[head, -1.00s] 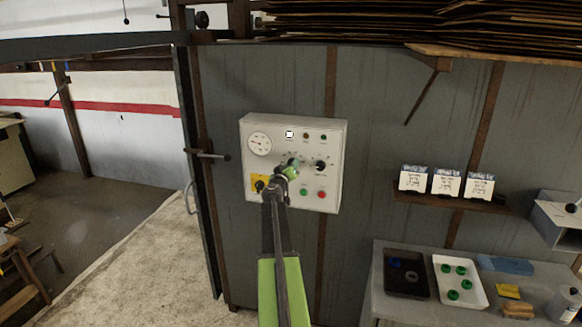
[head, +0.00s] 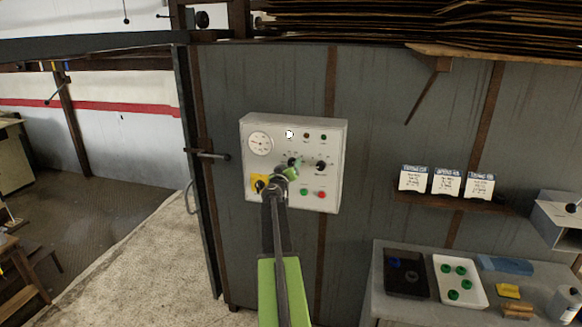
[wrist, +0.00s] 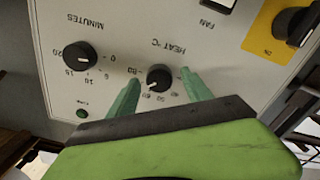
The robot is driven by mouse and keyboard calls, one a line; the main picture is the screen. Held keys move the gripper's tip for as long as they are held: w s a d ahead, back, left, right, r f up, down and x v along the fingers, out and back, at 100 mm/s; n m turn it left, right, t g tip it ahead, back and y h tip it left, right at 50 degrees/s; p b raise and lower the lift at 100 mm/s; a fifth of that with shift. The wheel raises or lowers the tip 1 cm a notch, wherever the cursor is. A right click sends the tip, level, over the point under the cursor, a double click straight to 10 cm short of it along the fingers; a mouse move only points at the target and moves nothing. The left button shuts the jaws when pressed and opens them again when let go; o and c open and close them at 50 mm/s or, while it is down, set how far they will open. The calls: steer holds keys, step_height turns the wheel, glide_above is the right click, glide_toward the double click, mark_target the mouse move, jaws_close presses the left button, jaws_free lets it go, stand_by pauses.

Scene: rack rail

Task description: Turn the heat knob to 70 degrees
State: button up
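The heat knob (wrist: 159,78) is a round black knob on the white control panel (wrist: 110,50), under the label HEAT °C, which appears upside down in the wrist view. A small pale mark shows on it, but I cannot read its setting. My gripper (wrist: 162,84) is open, with one green finger on each side of the knob and a visible gap to each. In the head view the panel (head: 328,135) hangs on the grey wall, the heat knob (head: 293,161) shows just above my gripper (head: 285,174), and my arm hides part of the lower panel.
The minutes knob (wrist: 80,55) is beside the heat knob. A black switch on a yellow plate (wrist: 294,26) and the fan switch (wrist: 213,5) are also near. Green and red buttons (head: 321,194) sit low on the panel. A bench with trays (head: 485,292) stands right.

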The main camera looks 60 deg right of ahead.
steer(key=v, duration=1.7)
steer(key=shift+a, duration=0.2)
